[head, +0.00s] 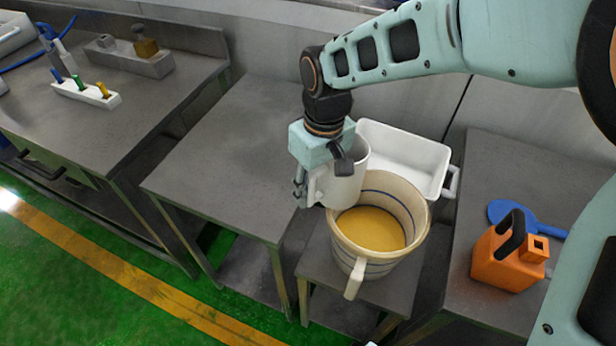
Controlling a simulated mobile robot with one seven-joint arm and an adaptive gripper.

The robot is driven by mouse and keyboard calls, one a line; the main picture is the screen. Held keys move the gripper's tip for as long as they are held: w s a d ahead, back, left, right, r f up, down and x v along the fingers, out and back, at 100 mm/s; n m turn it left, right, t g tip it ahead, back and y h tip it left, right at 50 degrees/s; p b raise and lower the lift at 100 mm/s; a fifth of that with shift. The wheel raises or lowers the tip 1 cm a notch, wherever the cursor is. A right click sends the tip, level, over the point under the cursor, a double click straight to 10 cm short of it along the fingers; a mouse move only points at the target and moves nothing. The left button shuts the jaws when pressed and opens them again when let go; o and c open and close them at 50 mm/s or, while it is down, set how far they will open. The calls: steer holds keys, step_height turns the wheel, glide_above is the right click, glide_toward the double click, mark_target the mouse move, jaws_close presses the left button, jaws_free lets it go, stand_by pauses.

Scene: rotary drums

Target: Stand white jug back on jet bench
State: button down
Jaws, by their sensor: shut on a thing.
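The white jug (342,190) is held in the air by my gripper (312,182), which is shut on it at its left side, where the handle appears to be. The jug hangs over the back left rim of a large cream bucket (352,252); whether it touches the rim is unclear. My gripper hides part of the jug's top, and its inside does not show. Dark grey benches stand around; the bare-topped one (225,150) is left of the jug. I cannot tell by colour which is the jet bench.
The bucket holds yellowish contents (370,228) and stands on a low stand (388,290). A white tray (425,150) is behind it. The right bench (500,170) bears an orange can (500,262) and a blue round object (510,212). Several items crowd the far-left bench (130,105).

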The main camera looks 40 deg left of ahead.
steer(key=shift+w+d+f+h, duration=0.1)
steer(key=shift+d+f+h, duration=0.1)
steer(key=shift+h, duration=0.1)
